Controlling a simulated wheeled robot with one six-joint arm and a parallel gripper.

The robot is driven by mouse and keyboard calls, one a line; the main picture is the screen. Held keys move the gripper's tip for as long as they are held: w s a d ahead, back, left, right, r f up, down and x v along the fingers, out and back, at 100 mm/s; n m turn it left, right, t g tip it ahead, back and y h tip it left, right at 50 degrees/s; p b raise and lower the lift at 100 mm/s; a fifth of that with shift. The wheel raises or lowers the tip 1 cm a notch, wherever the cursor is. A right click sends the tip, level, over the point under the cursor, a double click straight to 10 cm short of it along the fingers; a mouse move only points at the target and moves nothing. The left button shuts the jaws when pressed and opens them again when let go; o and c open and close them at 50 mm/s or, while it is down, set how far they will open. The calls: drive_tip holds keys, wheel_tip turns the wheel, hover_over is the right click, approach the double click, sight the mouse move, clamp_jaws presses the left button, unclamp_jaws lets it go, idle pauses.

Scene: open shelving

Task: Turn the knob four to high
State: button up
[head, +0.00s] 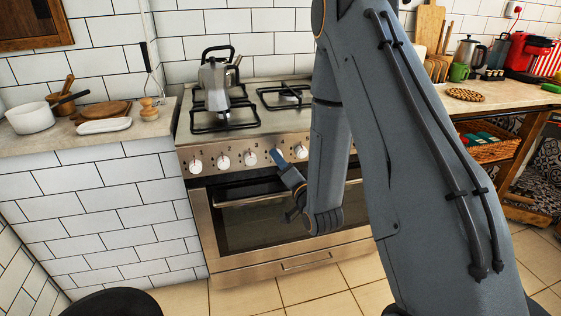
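The stove (235,139) has a front panel with a row of round white knobs. The first knob (195,167), second knob (223,162) and third knob (250,159) show clearly, with small numbers above them. Another knob (301,152) shows to the right of my gripper. My gripper (277,157) is at the panel between these, its blue-grey tip covering the place in the row where knob four sits. Knob four is mostly or fully hidden, so I cannot see its setting or whether the tip touches it. The finger gap cannot be made out.
A moka pot (214,84) stands on the left burner. The oven handle (245,201) runs below the panel, under my gripper. A white saucepan (31,117) and boards are on the left counter. My arm hides the stove's right side.

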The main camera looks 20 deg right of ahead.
drive_tip(key=shift+w+a, duration=0.1)
drive_tip(key=shift+w, duration=0.6)
drive_tip(key=c, duration=1)
drive_tip(key=shift+c, duration=0.2)
drive_tip(key=shift+n, duration=0.4)
drive_tip(key=n+p, duration=0.1)
drive_tip(key=n, duration=0.5)
drive_tip(key=n+g+h+p, duration=0.1)
drive_tip(key=n, duration=0.5)
drive_tip(key=shift+a+r+h, duration=0.1)
drive_tip(key=shift+r+h, duration=0.1)
drive_tip(key=shift+h, duration=0.1)
